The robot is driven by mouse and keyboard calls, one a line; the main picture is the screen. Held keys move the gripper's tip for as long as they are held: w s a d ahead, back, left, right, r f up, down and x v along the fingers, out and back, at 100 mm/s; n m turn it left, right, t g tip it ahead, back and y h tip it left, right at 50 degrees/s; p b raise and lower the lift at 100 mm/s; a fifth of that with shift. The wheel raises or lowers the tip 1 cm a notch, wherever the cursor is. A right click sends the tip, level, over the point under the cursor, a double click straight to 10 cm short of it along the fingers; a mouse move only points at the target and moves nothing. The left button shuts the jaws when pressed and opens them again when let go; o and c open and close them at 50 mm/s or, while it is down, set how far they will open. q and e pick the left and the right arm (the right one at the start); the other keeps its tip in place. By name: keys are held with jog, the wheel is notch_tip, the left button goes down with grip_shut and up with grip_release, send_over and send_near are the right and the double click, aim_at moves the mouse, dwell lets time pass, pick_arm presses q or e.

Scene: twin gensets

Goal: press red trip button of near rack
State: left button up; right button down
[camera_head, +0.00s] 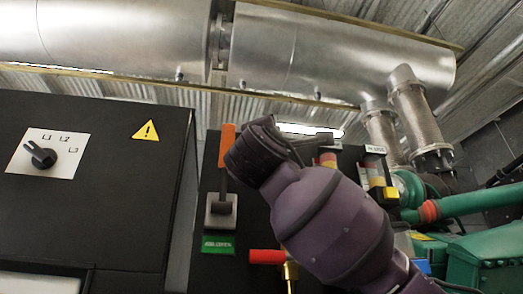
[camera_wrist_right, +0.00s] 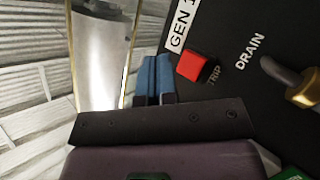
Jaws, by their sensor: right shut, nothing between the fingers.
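In the right wrist view, the red trip button (camera_wrist_right: 197,67) is a square red block on a dark panel, with "TRIP" printed beside it and a white "GEN 1" label (camera_wrist_right: 182,28) near it. My right gripper (camera_wrist_right: 153,78) has blue fingertips, which are shut and empty. In the picture they are just left of the button; a gap of dark panel shows between them, and I cannot tell the depth. In the head view, my purple right arm reaches up across the rack panel (camera_head: 205,180). Its fingers and the trip button cannot be made out there. My left gripper is not in view.
A brass drain fitting (camera_wrist_right: 303,91) sticks out right of the button. The head view shows an orange-handled lever (camera_head: 227,145), a red-handled valve (camera_head: 267,257), a yellow block (camera_head: 390,193), a black cabinet (camera_head: 90,220) at left and green machinery (camera_head: 480,255) at right. Silver ducts (camera_head: 330,55) run overhead.

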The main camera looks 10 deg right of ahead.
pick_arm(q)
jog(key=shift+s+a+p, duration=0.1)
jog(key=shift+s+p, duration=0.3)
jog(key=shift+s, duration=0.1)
pick_arm(e)
jog(key=shift+w, duration=1.75)
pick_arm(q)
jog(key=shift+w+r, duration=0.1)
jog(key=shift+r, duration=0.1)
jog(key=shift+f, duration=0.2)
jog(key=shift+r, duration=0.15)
pick_arm(e)
jog(key=shift+w, duration=0.1)
jog(key=shift+w, duration=0.3)
